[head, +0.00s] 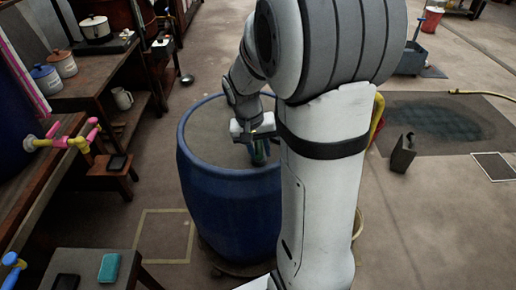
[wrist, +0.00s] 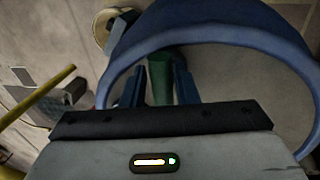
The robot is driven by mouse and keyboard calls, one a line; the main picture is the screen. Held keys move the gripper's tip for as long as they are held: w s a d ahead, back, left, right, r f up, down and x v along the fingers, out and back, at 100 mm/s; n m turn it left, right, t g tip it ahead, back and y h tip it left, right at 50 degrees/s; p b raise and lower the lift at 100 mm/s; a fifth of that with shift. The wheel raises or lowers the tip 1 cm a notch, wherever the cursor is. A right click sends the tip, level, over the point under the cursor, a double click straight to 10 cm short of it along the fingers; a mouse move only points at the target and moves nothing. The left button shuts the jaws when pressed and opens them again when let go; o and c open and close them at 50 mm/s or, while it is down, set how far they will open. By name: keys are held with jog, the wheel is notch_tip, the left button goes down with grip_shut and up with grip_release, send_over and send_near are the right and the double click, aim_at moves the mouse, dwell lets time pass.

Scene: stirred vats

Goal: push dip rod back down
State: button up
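A blue vat (head: 222,205), a large round barrel, stands in the middle of the head view, with a greyish surface inside its rim. My gripper (head: 258,150) is low over the vat's opening, pointing down. In the wrist view, a green rod part (wrist: 160,78), which I take for the dip rod, lies between the two blue fingers of my gripper (wrist: 160,85). The fingers stand apart on either side of it, very close. I cannot tell whether they touch it. The rod's lower part is hidden, and my arm covers the vat's right side in the head view.
A workbench (head: 85,85) with a pot and canisters stands at the left. A pink and yellow valve (head: 75,142) juts out near it. A low table (head: 90,270) is at the front left. A dark jug (head: 403,153) stands on open floor at the right.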

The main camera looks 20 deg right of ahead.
jog(key=shift+s+a+f, duration=0.15)
jog(key=shift+f, duration=0.3)
jog(key=shift+w, duration=0.2)
jog(key=shift+r, duration=0.15)
notch_tip(320, 180, up, 8)
jog(key=a+p, duration=0.1)
jog(key=shift+w+a+f, duration=0.2)
jog(key=shift+w+f, duration=0.05)
jog(key=s+a+r+n+t+y+p, duration=0.1)
jog(key=s+a+r+n+p, duration=0.1)
jog(key=s, duration=0.5)
jog(key=s+a+r+n+t+y+p, duration=0.1)
jog(key=s+a+r+n+t+p, duration=0.1)
jog(key=s+a+r+p, duration=0.3)
notch_tip(320, 180, up, 2)
jog(key=shift+s+r+n+p, duration=0.2)
jog(key=shift+s+n+p, duration=0.15)
jog(key=shift+s, duration=0.6)
